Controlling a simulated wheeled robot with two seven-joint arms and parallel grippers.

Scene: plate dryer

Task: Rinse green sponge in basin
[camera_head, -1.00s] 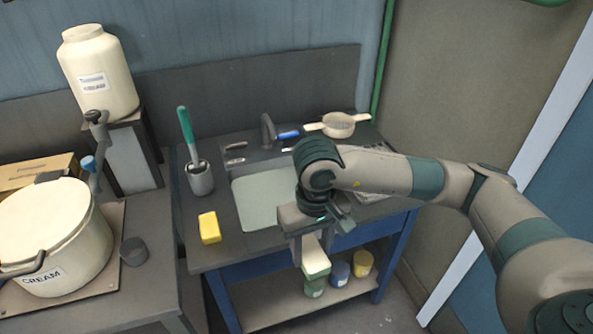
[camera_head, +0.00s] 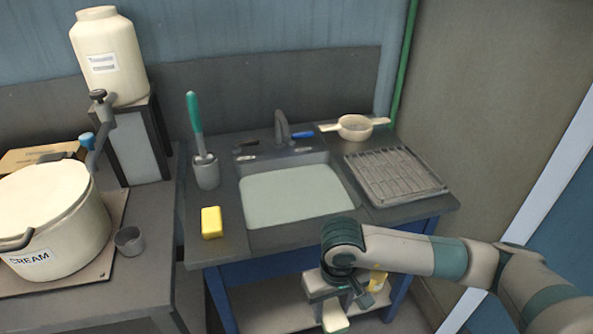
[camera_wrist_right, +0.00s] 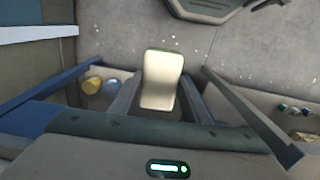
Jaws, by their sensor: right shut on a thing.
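My right gripper (camera_head: 338,303) is shut on the green sponge (camera_head: 334,319), a block with a cream face and a green edge. In the head view it is in front of the sink counter, lower in the picture than the front edge. In the right wrist view the sponge (camera_wrist_right: 161,80) shows mostly its cream face between the two fingers. The basin (camera_head: 297,196) is a rectangular sink with a pale surface inside, set in the counter under a grey tap (camera_head: 282,128). My left gripper is not in view.
A yellow sponge (camera_head: 211,222) lies left of the basin. A brush holder (camera_head: 206,172), a strainer (camera_head: 355,127) and a drying rack (camera_head: 395,176) surround it. A cream pot (camera_head: 50,225) stands on the left table. A yellow can (camera_wrist_right: 92,85) is low beneath the counter.

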